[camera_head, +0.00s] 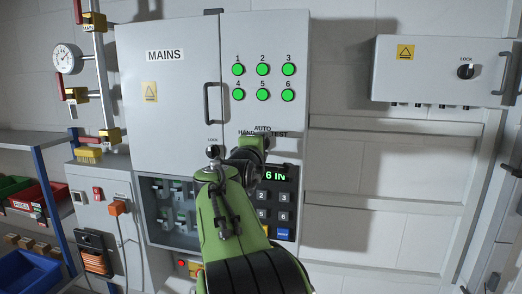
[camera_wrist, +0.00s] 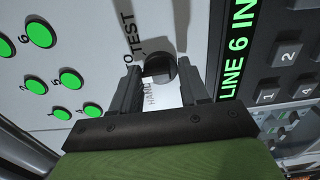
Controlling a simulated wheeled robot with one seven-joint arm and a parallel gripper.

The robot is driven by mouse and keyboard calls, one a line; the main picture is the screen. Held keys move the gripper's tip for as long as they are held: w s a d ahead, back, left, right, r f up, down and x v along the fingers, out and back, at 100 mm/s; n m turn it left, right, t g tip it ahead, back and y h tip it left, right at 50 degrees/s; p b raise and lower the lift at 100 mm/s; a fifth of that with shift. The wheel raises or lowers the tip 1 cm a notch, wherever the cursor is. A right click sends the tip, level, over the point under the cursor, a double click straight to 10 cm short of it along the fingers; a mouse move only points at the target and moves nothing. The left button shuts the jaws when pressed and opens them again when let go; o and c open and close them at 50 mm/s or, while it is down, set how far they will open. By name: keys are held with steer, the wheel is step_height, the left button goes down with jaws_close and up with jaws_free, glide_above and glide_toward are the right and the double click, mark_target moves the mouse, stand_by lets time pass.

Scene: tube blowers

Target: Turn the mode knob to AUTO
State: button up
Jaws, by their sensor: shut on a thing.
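The mode knob (camera_wrist: 159,67) is a dark round knob on the pale panel, between my fingers in the wrist view. Parts of the labels HAND, AUTO and TEST show around it. My gripper (camera_wrist: 161,73) has a finger on each side of the knob and is shut on it. In the camera_head view my gripper (camera_head: 250,148) is at the panel just below the AUTO label, and it hides the knob. HAND and TEST are partly covered there. Which label the knob's pointer faces cannot be told.
A keypad (camera_head: 273,208) with a green-lit display reading LINE 6 IN in the wrist view is close beside my gripper. Several green lamps (camera_head: 262,69) sit above. The MAINS door (camera_head: 165,90) is left, with a handle (camera_head: 213,103). A LOCK box (camera_head: 440,70) hangs right.

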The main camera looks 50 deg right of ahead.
steer(key=shift+r, duration=0.5)
steer(key=o, duration=0.9)
steer(key=shift+c, duration=0.2)
steer(key=shift+f, duration=0.25)
steer(key=shift+a, duration=0.1)
steer(key=b+v, duration=0.3)
steer(key=v, duration=1.2)
steer(key=shift+s+a+f, duration=0.15)
steer(key=shift+a, duration=0.15)
